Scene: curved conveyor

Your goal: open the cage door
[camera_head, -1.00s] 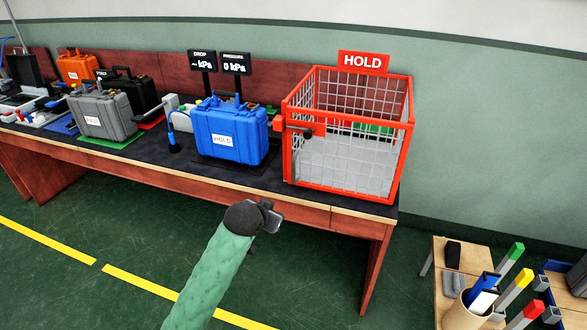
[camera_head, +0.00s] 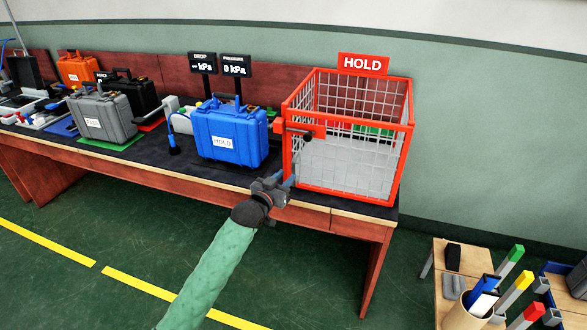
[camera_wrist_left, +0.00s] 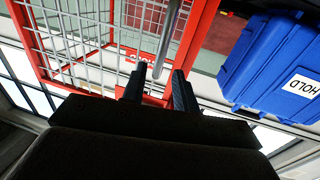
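The red-framed cage (camera_head: 404,150) with grey wire mesh stands on the bench under a HOLD sign. Its front mesh door (camera_head: 345,165) looks closed. A dark lever handle (camera_head: 299,132) sits on a red plate at the front's upper left. My left gripper (camera_head: 283,177) is in front of and below the handle, near the cage's lower left corner. In the left wrist view, its two dark fingers (camera_wrist_left: 159,78) are apart with nothing gripped. A grey bar (camera_wrist_left: 170,38), apparently the handle, lies beyond the fingertips; contact cannot be told. My right gripper is not in view.
A blue HOLD case (camera_head: 230,135) stands just left of the cage, close to my left gripper. It also shows in the left wrist view (camera_wrist_left: 268,65). A grey case (camera_head: 102,115) is farther left. The floor in front of the bench is clear.

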